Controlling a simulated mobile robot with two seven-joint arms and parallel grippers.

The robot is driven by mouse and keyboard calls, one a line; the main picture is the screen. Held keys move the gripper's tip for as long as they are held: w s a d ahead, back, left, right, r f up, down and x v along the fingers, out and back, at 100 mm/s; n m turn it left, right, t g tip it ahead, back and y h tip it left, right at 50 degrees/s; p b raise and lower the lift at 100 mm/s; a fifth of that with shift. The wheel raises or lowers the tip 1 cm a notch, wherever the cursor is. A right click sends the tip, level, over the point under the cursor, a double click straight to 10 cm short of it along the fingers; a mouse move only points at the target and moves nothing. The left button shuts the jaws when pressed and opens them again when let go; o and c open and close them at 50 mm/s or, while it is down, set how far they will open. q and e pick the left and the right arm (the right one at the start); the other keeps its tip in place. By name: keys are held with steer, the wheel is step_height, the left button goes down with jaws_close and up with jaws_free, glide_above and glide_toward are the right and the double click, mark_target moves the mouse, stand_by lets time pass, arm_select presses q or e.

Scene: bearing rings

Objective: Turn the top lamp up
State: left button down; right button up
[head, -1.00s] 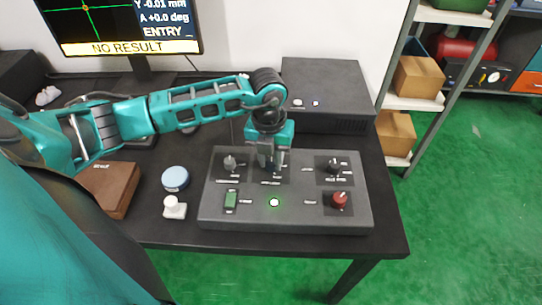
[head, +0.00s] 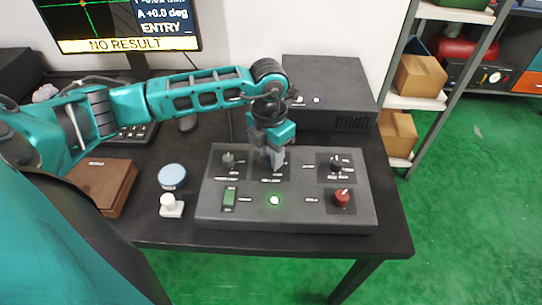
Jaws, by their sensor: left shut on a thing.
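The grey control box (head: 290,217) lies on the black table. It has a knob at its upper left (head: 228,160), a black knob at its upper right (head: 336,165), a red knob (head: 342,197) at its lower right, a green switch (head: 230,198) and a lit green button (head: 274,200). My left gripper (head: 274,166) points down at the top middle panel of the box. It is shut on the top middle knob, which its fingers hide. The lettering on the panels is too small to read. My right gripper is not in view.
A monitor (head: 125,46) reading "NO RESULT" stands at the back left. A black case (head: 325,85) stands behind the control box. A brown box (head: 103,186), a blue round tin (head: 172,177) and a small white item (head: 171,206) lie left of it. Shelves (head: 415,100) stand to the right.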

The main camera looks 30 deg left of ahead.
arm_select(q)
steer(key=m+b, duration=0.2)
steer(key=m, duration=0.3)
steer(key=shift+m, duration=0.3)
steer(key=m+b, duration=0.3)
steer(key=m, duration=0.2)
steer(key=shift+w, duration=0.1)
steer(key=shift+m+b, duration=0.35)
steer(key=shift+m, duration=0.45)
steer(key=shift+d+m+b, duration=0.1)
steer(key=shift+m+b, duration=0.3)
steer(key=shift+m, duration=0.6)
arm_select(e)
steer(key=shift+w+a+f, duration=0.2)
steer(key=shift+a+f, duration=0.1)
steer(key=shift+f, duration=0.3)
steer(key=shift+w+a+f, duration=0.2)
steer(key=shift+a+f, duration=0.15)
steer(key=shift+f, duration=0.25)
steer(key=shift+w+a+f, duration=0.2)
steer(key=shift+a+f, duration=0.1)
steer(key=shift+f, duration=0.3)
arm_select(q)
steer(key=shift+r, duration=0.1)
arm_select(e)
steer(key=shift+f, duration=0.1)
arm_select(q)
steer(key=c, duration=0.9)
jaws_free()
steer(key=shift+o, duration=0.2)
